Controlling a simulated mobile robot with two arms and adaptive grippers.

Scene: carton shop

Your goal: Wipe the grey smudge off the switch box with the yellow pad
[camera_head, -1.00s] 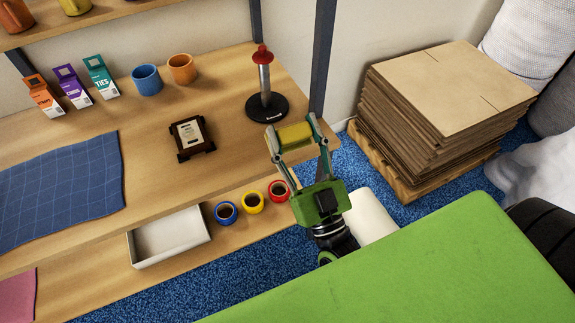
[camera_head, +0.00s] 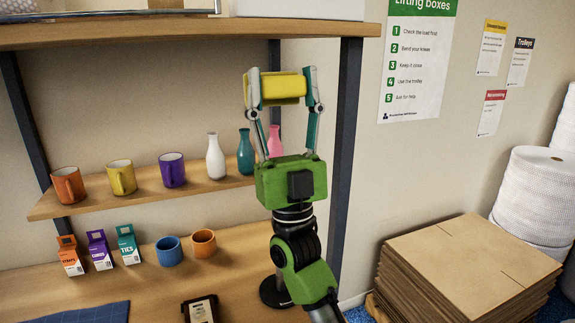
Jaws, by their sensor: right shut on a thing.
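My right gripper (camera_head: 281,92) is shut on the yellow pad (camera_head: 284,86). It holds the pad high, in front of the wall and just below the upper shelf. The pad lies crosswise between the two fingertips. I cannot make out a switch box or a grey smudge in this view. My left gripper is not in view.
The upper shelf (camera_head: 150,33) is close above the pad. A middle shelf (camera_head: 230,182) holds mugs and bottles, partly behind my right arm. Cartons, two cups and a framed plaque (camera_head: 201,309) stand on the bench. Stacked cardboard (camera_head: 470,262) is at the right.

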